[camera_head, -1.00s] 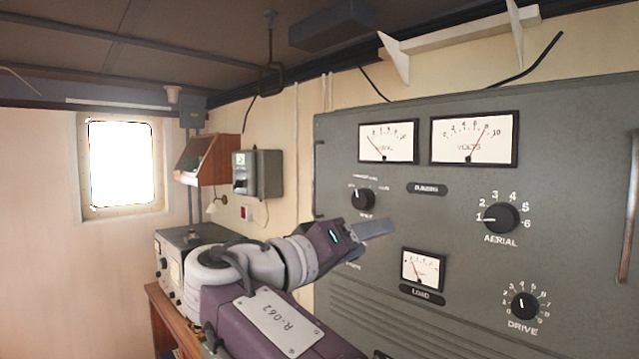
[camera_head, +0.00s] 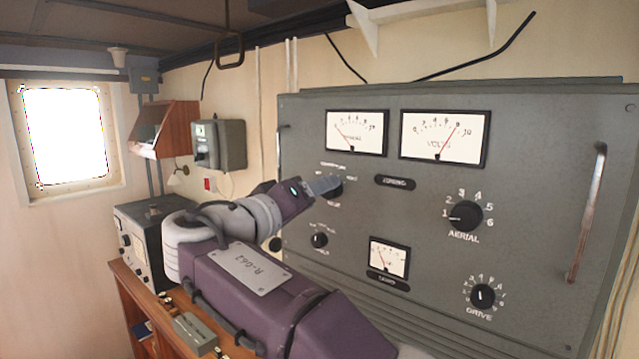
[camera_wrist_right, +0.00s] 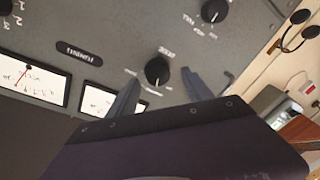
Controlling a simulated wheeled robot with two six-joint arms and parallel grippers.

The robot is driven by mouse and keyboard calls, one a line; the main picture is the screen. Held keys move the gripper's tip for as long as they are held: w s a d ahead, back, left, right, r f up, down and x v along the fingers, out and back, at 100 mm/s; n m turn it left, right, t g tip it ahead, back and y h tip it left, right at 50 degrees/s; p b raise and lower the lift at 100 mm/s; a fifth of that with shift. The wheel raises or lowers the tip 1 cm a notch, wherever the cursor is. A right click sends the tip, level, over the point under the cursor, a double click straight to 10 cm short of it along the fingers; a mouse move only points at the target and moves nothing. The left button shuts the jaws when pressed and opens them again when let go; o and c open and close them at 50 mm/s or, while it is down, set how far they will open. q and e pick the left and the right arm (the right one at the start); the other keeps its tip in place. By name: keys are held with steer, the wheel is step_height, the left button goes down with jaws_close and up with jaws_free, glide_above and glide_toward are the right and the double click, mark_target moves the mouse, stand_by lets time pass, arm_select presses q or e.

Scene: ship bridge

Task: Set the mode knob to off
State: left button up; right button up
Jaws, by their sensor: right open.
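The black upper-left knob (camera_head: 335,189) on the grey panel (camera_head: 540,150) is partly hidden by my gripper in the head view. Its small label is too blurred to read surely, but it fits the mode knob. In the right wrist view this knob (camera_wrist_right: 157,70) lies between the two fingers, with small marks around it and a pale pointer line. My right gripper (camera_head: 324,185) is open, its fingers pointing at the panel on either side of the knob; contact cannot be told. It also shows in the right wrist view (camera_wrist_right: 159,77). My left gripper is not in view.
A lower-left knob (camera_head: 319,240), the aerial knob (camera_head: 465,215) and the drive knob (camera_head: 482,295) sit on the same panel. A metal handle (camera_head: 587,212) sticks out at the right.

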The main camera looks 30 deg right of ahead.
steer(key=shift+x, duration=0.8)
steer(key=c, duration=0.6)
steer(key=shift+s+d, duration=0.1)
steer(key=shift+s, duration=0.05)
jaws_close()
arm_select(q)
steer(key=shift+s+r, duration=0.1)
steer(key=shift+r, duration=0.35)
